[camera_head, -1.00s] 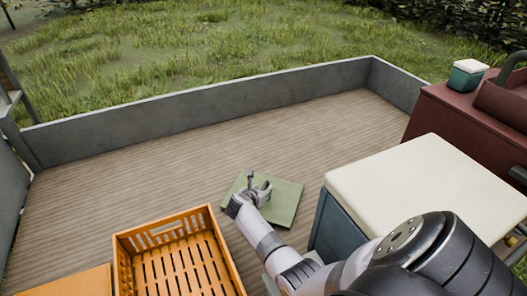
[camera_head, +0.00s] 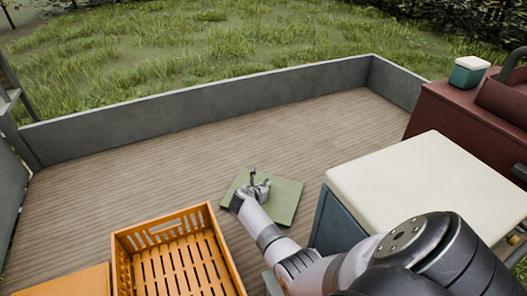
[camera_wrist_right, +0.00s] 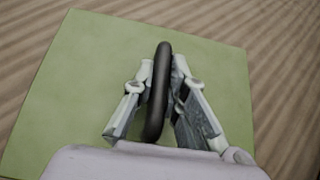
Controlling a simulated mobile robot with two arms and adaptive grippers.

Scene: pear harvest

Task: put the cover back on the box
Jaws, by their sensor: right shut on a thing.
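The cover (camera_head: 285,202) is a flat green square panel over the wooden deck, near the middle of the head view. In the right wrist view the same green panel (camera_wrist_right: 70,85) fills most of the picture and has a dark upright handle (camera_wrist_right: 160,85). My right gripper (camera_head: 257,183) is above the panel. In the wrist view its fingers (camera_wrist_right: 163,90) are closed on the handle from both sides. The panel looks level; I cannot tell whether it touches the deck. I cannot pick out an open box for it. My left gripper is out of view.
An orange slatted crate (camera_head: 121,262) stands at the front left, beside an orange surface (camera_head: 70,283). A white-topped cabinet (camera_head: 425,180) stands at the right. A small green box with a white lid (camera_head: 468,74) sits on a dark red body (camera_head: 450,112). Grey side walls (camera_head: 210,108) edge the clear deck.

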